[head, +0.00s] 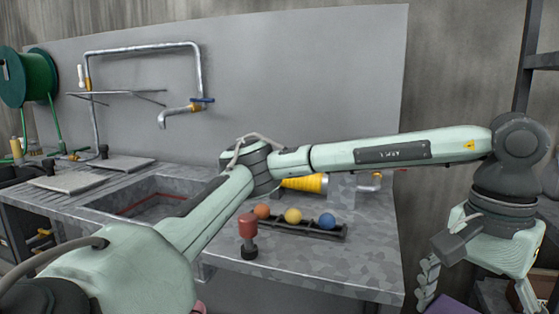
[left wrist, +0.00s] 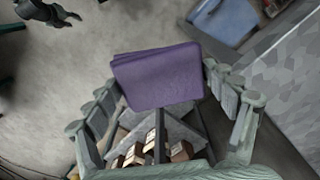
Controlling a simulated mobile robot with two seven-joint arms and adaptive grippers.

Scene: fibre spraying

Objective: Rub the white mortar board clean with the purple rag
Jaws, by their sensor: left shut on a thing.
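My left arm reaches across the head view to the lower right, where its gripper (head: 475,285) hangs beside the counter. In the left wrist view the left gripper (left wrist: 165,95) is shut on the folded purple rag (left wrist: 160,78), held between its fingers. A corner of the rag (head: 452,305) shows at the bottom edge of the head view. A pale grey slab (left wrist: 188,128) lies below the rag, partly hidden; I cannot tell if it is the mortar board. A dark claw-like shape (left wrist: 48,12), perhaps my right gripper, is at upper left; its state is unclear.
The grey counter (head: 300,272) holds a red-topped tool (head: 248,235), a rack (head: 325,231) with orange, yellow and blue balls, and a yellow spool (head: 305,184). Pale boards (head: 65,182) lie by the sink at left. Small brown boxes (left wrist: 181,151) sit below the gripper.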

